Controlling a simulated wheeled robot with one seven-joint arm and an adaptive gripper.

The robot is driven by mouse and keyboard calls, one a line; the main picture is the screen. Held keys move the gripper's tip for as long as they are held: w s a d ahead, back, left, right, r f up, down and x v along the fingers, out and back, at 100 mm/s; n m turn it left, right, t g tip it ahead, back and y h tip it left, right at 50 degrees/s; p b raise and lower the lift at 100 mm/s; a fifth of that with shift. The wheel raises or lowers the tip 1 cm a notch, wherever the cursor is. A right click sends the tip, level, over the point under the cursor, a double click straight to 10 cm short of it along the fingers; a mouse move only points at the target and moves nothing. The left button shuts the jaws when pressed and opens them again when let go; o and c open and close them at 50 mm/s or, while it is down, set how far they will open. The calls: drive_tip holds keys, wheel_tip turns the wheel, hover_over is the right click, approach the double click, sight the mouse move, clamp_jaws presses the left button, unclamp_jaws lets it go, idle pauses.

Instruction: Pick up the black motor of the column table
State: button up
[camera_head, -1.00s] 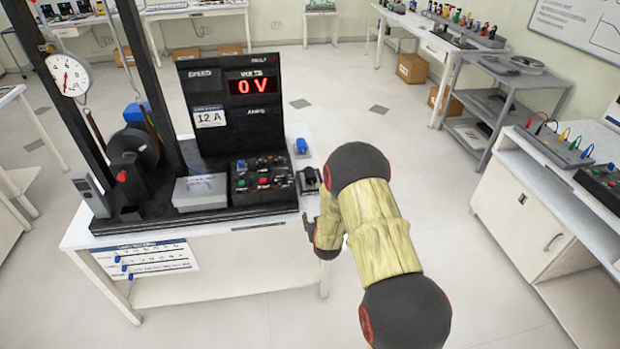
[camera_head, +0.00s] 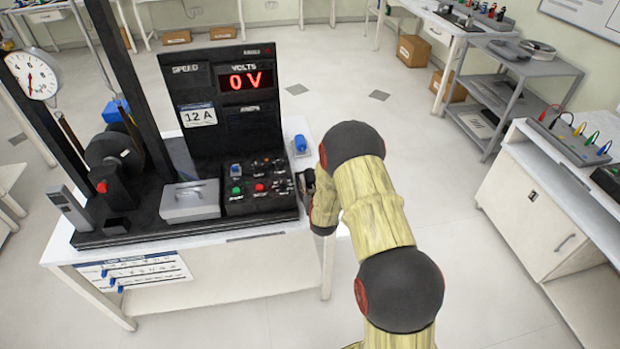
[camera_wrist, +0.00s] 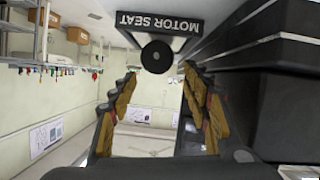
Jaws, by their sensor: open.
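A black round piece with a grey centre (camera_wrist: 157,56), seen end on, looks like the motor. It sits at the edge of a dark plate lettered MOTOR SEAT (camera_wrist: 160,22), upside down in the wrist view. My gripper (camera_wrist: 159,72) is open, one finger on either side below the black piece, with nothing between the fingers. I cannot tell whether the fingertips touch it. In the head view my arm reaches the right edge of the column table (camera_head: 200,262). A small dark shape there is mostly hidden by my arm, and I cannot tell motor from gripper.
On the table stand a black display panel (camera_head: 215,100) reading 0 V, a grey box (camera_head: 190,202), a button panel (camera_head: 260,188) and a blue piece (camera_head: 300,144). Black columns rise at the left. A white cabinet (camera_head: 530,200) stands right, with clear floor between.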

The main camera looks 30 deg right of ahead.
sight(312, 181)
drive_tip(key=b+x, duration=0.1)
drive_tip(key=x, duration=0.5)
drive_tip(key=shift+d+f+b, duration=0.2)
drive_tip(key=shift+f+b, duration=0.05)
drive_tip(key=shift+b, duration=0.1)
drive_tip(key=shift+w+d, duration=0.1)
drive_tip(key=shift+w, duration=0.25)
drive_tip(key=shift+c, duration=0.5)
drive_tip(key=c, duration=1.1)
clamp_jaws()
drive_tip(key=shift+r, duration=0.1)
